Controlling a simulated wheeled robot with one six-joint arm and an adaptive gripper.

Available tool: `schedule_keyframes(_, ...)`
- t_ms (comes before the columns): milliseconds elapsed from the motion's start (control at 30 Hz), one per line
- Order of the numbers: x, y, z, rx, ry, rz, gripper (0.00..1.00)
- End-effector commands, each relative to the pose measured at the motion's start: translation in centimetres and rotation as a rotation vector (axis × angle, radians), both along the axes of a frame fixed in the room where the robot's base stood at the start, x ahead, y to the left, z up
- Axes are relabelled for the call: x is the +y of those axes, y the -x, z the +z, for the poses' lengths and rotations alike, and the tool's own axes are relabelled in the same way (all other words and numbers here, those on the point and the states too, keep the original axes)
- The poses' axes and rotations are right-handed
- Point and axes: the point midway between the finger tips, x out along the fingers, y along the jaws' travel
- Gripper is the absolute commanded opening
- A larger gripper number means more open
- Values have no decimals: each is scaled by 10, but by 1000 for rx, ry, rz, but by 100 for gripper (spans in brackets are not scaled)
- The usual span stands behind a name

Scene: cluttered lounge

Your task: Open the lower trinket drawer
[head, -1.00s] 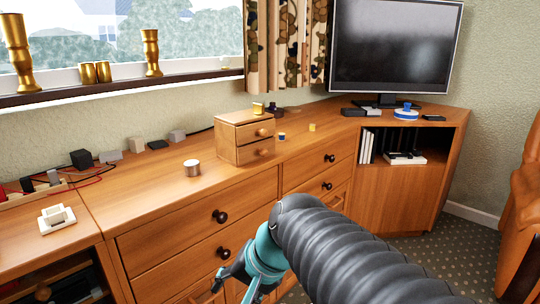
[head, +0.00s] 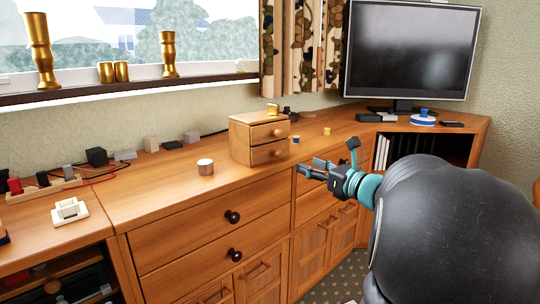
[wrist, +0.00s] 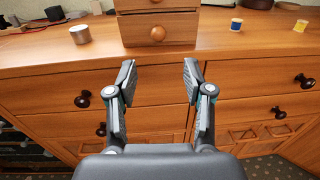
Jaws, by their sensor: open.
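The small wooden trinket box (head: 241,142) stands on the cabinet top with two stacked drawers, both shut. Its lower trinket drawer (head: 269,152) has a round wooden knob; in the wrist view the lower drawer (wrist: 140,29) is straight ahead, past the fingertips. The upper drawer (head: 269,134) is above it, partly cut off in the wrist view. My gripper (head: 328,165) is open and empty, to the right of and in front of the box in the head view. In the wrist view my gripper (wrist: 158,72) has its fingers spread below the knob, apart from it.
A silver cylinder (head: 205,167) stands left of the box. A blue item (head: 295,140) and a yellow item (head: 327,131) stand to its right, and a gold item (head: 272,109) is on top. The cabinet top before the box is clear.

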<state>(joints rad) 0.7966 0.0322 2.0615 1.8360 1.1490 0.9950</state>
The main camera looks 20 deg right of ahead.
Motion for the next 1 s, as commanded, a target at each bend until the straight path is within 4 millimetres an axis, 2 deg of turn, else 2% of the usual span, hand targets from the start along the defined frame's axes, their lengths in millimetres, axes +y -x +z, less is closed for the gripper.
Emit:
schedule_keyframes(600,32,-102,-1,2,5,6,51)
schedule_keyframes(800,37,-120,0,1,4,4,51)
schedule_keyframes(1000,38,-125,0,1,5,3,51)
